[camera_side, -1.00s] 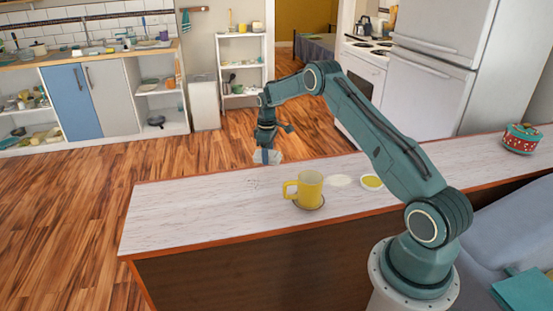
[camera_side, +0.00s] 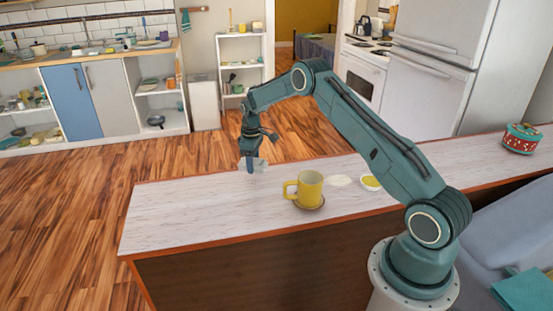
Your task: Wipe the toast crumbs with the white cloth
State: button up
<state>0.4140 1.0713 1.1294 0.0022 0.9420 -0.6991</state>
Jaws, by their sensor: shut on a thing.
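My gripper (camera_side: 250,168) is shut on the white cloth (camera_side: 262,164), at the far edge of the counter (camera_side: 190,209), left of the yellow mug. The cloth is bunched around the fingertips. It is low, at or just above the counter surface; I cannot tell whether it touches. I cannot make out any toast crumbs on the counter now.
A pale flat patch (camera_side: 338,180) and a small yellow-filled dish (camera_side: 371,183) lie farther right. The counter's left part is clear.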

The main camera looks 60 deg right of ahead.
send_over(253, 180)
jog(key=s+a, duration=0.2)
jog(key=shift+w+d+f, duration=0.1)
jog(key=shift+f, duration=1.1)
jog(key=shift+w+d+f, duration=0.1)
jog(key=shift+f, duration=1.05)
jog(key=shift+d, duration=0.1)
jog(key=shift+w+d, duration=2.4)
jog(key=shift+w, duration=0.05)
jog(key=shift+f, duration=0.9)
dwell(0.4)
jog(key=shift+s+a, duration=0.1)
jog(key=shift+a, duration=0.05)
jog(key=shift+s+a+f, duration=0.1)
jog(key=shift+s+a, duration=1.45)
jog(key=shift+s, duration=0.05)
